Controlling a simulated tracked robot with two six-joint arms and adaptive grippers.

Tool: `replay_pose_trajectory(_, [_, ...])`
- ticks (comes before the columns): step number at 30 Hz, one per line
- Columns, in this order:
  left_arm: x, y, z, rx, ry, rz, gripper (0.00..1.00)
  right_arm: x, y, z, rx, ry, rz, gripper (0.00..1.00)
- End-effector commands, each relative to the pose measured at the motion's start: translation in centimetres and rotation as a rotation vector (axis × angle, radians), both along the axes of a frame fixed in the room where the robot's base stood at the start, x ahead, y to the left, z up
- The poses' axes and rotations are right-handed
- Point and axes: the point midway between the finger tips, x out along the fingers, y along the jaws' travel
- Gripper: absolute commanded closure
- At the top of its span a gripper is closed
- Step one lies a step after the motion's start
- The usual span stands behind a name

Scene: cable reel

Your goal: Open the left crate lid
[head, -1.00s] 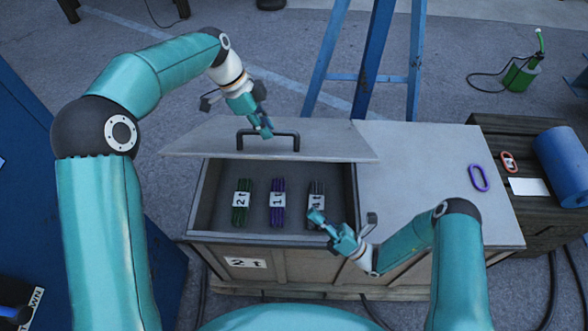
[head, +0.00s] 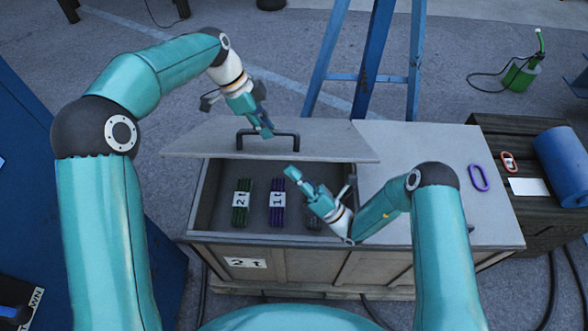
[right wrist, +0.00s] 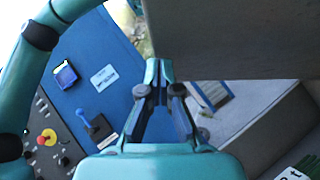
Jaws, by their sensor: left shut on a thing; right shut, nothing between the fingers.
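The left crate lid (head: 205,143) is a grey panel with a dark handle (head: 283,134), raised at the back of the left crate (head: 205,200), whose inside shows. My left gripper (head: 267,130) is shut on the handle. My right gripper (head: 292,174) is shut and empty above the open crate, below the lid's near edge. It also shows in the right wrist view (right wrist: 156,75), fingers together. Inside the crate lie a green bundle (head: 241,203) tagged 2t, a purple bundle (head: 277,215) tagged 1t and a dark bundle (head: 313,224), partly hidden by my right gripper.
The right lid (head: 430,180) is flat and shut, with a purple ring (head: 478,178) on its right side. A dark wooden crate (head: 500,140) at the right bears a red ring (head: 509,162), a white card (head: 529,187) and a blue cylinder (head: 568,165). A blue frame (head: 365,70) stands behind.

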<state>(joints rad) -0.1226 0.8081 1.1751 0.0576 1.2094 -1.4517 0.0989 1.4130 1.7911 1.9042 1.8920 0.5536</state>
Motion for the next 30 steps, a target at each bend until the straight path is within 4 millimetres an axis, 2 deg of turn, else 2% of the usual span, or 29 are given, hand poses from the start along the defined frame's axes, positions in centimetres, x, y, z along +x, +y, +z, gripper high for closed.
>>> replay_pose_trajectory(1, [0.4, 0.4, -0.4, 0.008, -0.012, 0.008, 1.00, 0.2, 0.0, 0.2, 0.000, -0.001, 0.001, 1.00])
replay_pose_trajectory(14, [0.4, 0.4, -0.4, 0.008, -0.012, 0.008, 1.00, 0.4, 0.0, 0.6, -0.001, 0.003, 0.002, 1.00])
replay_pose_trajectory(21, [0.2, 0.4, -0.6, 0.009, -0.003, 0.005, 1.00, 2.0, 0.0, 3.0, -0.001, 0.051, -0.001, 1.00])
replay_pose_trajectory(29, [-0.1, 0.4, -0.7, 0.011, 0.009, 0.001, 1.00, 2.2, -0.1, 3.3, 0.002, 0.051, -0.005, 1.00])
replay_pose_trajectory(30, [-0.1, 0.3, -0.7, 0.011, 0.009, 0.001, 0.79, 2.2, -0.1, 3.3, 0.002, 0.051, -0.005, 1.00])
